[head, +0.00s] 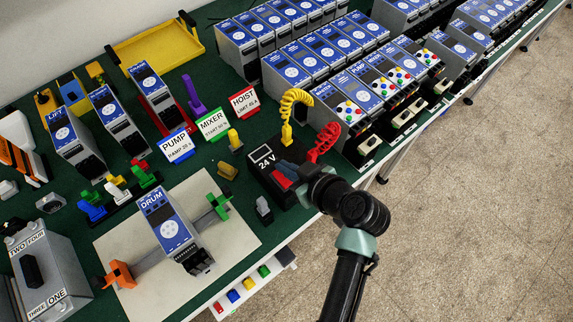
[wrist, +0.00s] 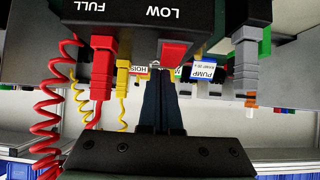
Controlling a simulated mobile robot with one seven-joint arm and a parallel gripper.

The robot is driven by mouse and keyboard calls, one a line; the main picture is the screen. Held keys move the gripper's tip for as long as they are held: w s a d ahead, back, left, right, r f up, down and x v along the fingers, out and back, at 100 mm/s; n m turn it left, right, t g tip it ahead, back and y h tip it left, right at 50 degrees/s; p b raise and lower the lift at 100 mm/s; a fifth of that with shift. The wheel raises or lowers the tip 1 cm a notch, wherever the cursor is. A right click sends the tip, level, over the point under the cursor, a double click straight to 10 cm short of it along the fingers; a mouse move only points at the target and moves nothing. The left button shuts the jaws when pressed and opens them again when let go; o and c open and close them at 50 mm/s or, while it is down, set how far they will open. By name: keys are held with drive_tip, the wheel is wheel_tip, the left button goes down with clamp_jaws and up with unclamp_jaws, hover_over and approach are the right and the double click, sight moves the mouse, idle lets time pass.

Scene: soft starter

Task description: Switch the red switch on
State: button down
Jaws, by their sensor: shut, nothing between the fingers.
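The black 24 V box (head: 262,160) stands on the green table, and a red part that looks like the red switch (head: 281,181) shows on its near side. In the wrist view the box (wrist: 225,14) fills the top, with the words FULL and LOW upside down. The red switch (wrist: 173,54) sticks out below LOW. My gripper (wrist: 165,80) is shut and empty, its dark fingertips just below the red switch in the picture. I cannot tell whether they touch. In the head view my wrist hides part of the box's right side.
A red plug with a coiled cable (wrist: 102,75) and a yellow plug (wrist: 122,75) are left of my fingers; a grey connector (wrist: 245,65) is right. Soft starter rows (head: 340,90) stand behind. The DRUM unit (head: 170,225) sits on a pale board. Floor at right is clear.

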drive_tip(key=shift+w+a+g+p, duration=0.15)
drive_tip(key=shift+g+p, duration=0.15)
drive_tip(key=shift+p, duration=0.25)
drive_tip(key=shift+f+h, duration=0.3)
drive_tip(key=shift+s+d, duration=0.55)
drive_tip(key=shift+s, duration=0.15)
drive_tip(key=shift+f, duration=0.1)
